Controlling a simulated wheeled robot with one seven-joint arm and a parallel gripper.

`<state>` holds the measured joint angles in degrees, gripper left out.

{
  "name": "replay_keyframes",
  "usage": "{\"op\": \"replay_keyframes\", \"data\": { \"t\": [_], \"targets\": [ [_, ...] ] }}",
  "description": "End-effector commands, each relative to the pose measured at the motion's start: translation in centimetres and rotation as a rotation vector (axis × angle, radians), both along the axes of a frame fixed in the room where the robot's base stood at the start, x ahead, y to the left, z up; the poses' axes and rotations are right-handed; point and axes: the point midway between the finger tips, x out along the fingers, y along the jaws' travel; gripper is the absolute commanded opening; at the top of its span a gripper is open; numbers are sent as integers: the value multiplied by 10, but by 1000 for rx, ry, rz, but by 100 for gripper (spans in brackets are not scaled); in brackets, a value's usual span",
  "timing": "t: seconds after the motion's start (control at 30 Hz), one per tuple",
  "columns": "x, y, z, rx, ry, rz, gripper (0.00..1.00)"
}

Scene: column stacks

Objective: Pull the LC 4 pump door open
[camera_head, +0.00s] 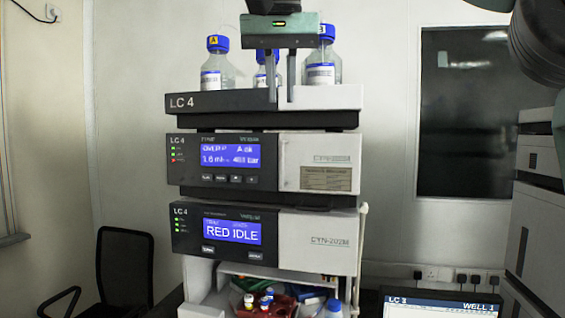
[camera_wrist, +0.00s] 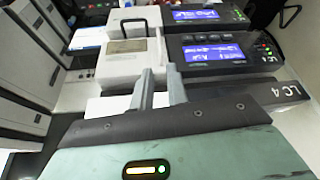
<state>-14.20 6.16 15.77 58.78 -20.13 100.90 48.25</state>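The LC 4 pump module is the upper instrument in the stack, with a lit blue screen (camera_head: 230,157) showing flow and bar readings. Its pale door (camera_head: 318,150) is at the right, looks shut, and carries a beige label (camera_head: 326,179). The door also shows in the wrist view (camera_wrist: 125,75), left of the screen. My gripper (camera_head: 281,100) is in front of the bottle tray, above the pump door, fingers pointing down in the head view. The fingers (camera_wrist: 160,70) stand a small gap apart with nothing visible between them.
Bottles (camera_head: 217,72) with blue caps stand on the top tray (camera_head: 230,102). A monitor (camera_head: 442,305) is at lower right, a chair (camera_head: 125,265) at left.

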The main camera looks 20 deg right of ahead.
Motion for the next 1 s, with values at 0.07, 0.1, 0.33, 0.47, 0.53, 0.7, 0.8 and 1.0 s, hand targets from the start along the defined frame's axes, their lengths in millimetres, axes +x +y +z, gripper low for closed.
{"op": "replay_keyframes", "data": {
  "t": [0.07,0.1,0.33,0.47,0.53,0.7,0.8,1.0],
  "targets": [
    [5,-3,-15,-3,2,-2,16],
    [8,-5,-23,-3,3,-2,16],
    [24,-12,-65,-2,4,-1,16],
    [33,-16,-89,-1,5,0,16],
    [38,-18,-100,-1,4,0,16],
    [47,-21,-122,-1,3,1,16],
    [49,-23,-130,0,1,2,16],
    [51,-23,-136,0,0,1,16]
  ]
}}
